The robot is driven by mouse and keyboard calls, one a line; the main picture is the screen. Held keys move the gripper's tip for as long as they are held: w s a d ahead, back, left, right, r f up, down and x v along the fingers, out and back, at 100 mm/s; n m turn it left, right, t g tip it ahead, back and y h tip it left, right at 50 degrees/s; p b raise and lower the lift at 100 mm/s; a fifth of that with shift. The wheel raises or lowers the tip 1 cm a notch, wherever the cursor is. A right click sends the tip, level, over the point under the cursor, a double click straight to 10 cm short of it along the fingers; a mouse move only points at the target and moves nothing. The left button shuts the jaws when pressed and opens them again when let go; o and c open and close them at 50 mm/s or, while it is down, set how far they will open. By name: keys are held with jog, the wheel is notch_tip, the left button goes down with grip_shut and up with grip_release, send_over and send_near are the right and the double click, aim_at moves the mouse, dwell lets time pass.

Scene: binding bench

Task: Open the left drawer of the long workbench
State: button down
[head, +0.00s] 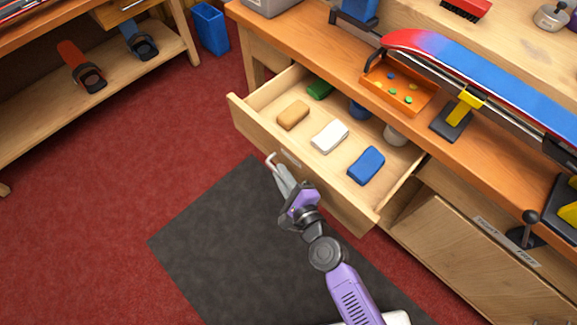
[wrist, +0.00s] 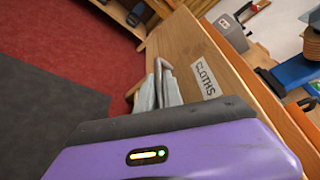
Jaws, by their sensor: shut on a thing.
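The left drawer (head: 345,205) of the long workbench (head: 300,42) stands pulled well out in the head view. Inside lie a tan block (head: 293,115), a white block (head: 330,136), a blue block (head: 366,165) and a green one (head: 320,88). In the wrist view the drawer front (wrist: 190,50) carries a label (wrist: 207,78) reading CLOTHS. My gripper (head: 277,170) is at the drawer front, its fingers shut on the metal handle (wrist: 166,66). The fingers hide part of the handle.
A snowboard or ski (head: 490,75) lies clamped above the bench, near an orange tray (head: 398,88). A cabinet door (head: 450,240) is right of the drawer. A dark mat (head: 210,240) covers the red floor in front. A blue bin (head: 210,28) stands beyond the bench's left end.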

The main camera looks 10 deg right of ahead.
dwell(0.3)
jog(key=c, duration=1.8)
grip_release()
jog(key=shift+o, duration=0.2)
jog(key=shift+s, duration=0.1)
jog(key=b+v, duration=0.1)
jog(key=v, duration=0.6)
jog(key=shift+s, duration=0.3)
jog(key=shift+d+r, duration=0.1)
